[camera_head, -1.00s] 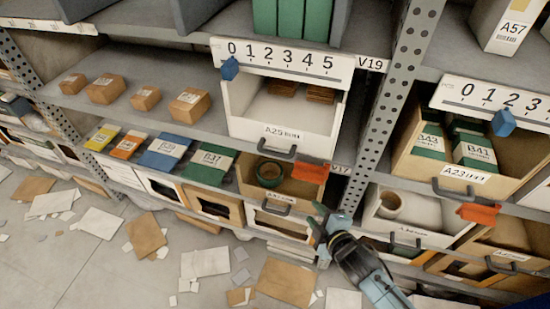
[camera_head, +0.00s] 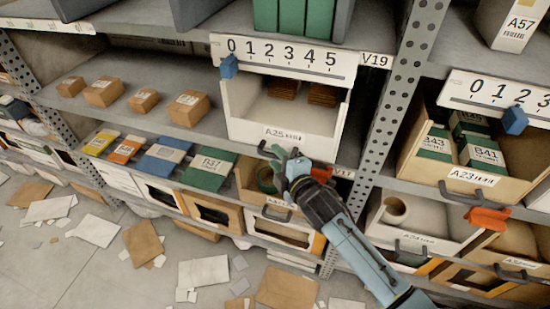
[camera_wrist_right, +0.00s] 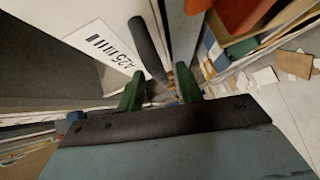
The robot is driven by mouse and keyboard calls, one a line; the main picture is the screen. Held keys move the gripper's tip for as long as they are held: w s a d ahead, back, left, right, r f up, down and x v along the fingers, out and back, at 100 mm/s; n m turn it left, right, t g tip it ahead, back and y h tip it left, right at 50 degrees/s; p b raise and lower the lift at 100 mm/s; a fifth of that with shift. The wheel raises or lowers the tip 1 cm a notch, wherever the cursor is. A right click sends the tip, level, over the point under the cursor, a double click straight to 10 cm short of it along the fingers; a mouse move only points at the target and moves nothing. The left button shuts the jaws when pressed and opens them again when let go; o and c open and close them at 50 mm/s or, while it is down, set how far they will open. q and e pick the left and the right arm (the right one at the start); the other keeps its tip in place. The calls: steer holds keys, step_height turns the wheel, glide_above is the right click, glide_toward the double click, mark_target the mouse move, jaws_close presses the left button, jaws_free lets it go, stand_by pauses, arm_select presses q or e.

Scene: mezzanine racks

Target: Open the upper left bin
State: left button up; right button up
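The upper left bin (camera_head: 300,116) is a white open-topped bin labelled A25, on the shelf under the 0–5 scale strip, with brown blocks at its back. Its dark handle is mostly hidden by my right gripper (camera_head: 281,157) in the head view. In the wrist view the handle (camera_wrist_right: 148,46) runs down towards the gap between the two green fingers of my right gripper (camera_wrist_right: 160,84). The fingers are apart, with the handle's lower end at or just beyond the gap; I cannot tell whether they touch it. My left gripper is not in view.
An upright perforated post (camera_head: 392,95) stands right of the bin. A bin labelled A23 (camera_head: 470,178) with green boxes is further right. A lower bin with a green roll (camera_head: 265,180) sits beneath. Loose cardboard and paper (camera_head: 205,271) lie on the floor.

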steer(key=shift+x, duration=0.95)
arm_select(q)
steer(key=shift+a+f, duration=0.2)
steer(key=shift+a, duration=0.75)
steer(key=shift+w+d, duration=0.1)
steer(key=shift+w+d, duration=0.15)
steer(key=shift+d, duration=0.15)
arm_select(e)
jaws_close()
